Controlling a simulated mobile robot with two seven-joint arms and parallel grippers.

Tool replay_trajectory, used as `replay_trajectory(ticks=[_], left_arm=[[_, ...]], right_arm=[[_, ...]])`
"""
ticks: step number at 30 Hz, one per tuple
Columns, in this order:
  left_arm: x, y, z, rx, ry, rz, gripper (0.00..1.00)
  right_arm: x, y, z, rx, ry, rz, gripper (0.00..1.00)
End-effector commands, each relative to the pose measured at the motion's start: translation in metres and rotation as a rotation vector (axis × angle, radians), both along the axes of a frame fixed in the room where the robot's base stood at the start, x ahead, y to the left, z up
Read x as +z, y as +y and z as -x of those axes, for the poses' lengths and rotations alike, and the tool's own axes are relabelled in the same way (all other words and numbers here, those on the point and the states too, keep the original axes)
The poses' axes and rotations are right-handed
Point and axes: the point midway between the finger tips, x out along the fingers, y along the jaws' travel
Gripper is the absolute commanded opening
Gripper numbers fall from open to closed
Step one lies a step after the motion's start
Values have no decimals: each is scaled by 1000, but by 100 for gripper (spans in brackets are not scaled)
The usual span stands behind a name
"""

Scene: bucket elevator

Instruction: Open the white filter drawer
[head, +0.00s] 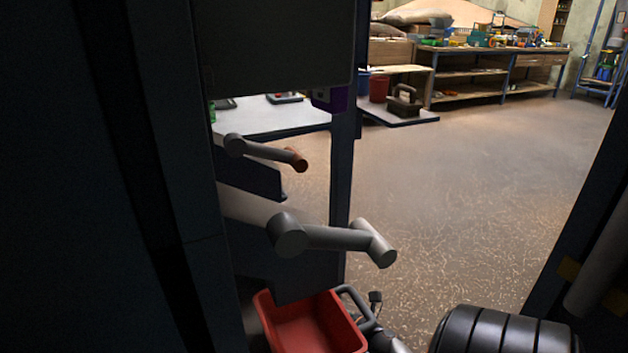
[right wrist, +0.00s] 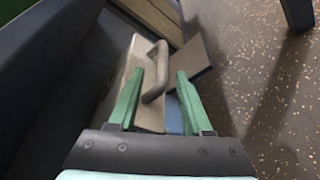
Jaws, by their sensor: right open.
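In the right wrist view a pale drawer front (right wrist: 148,118), which looks like the white filter drawer, carries a grey bar handle (right wrist: 161,62). My right gripper (right wrist: 160,72) has its two green fingers apart, one on each side of the handle. The handle shows between the fingertips; I cannot tell whether either finger touches it. I cannot make out the drawer in the head view. My left gripper is not in view.
A black ribbed part (head: 505,335) fills the bottom right. Open floor (head: 470,190) leads to a workbench (head: 480,75).

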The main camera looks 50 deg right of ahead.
Motion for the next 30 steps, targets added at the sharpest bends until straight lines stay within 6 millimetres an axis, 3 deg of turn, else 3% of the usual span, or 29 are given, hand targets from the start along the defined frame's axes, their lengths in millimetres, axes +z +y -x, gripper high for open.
replay_trajectory(ticks=[30], left_arm=[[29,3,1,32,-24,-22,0]], right_arm=[[17,13,68,-1,0,0,50]])
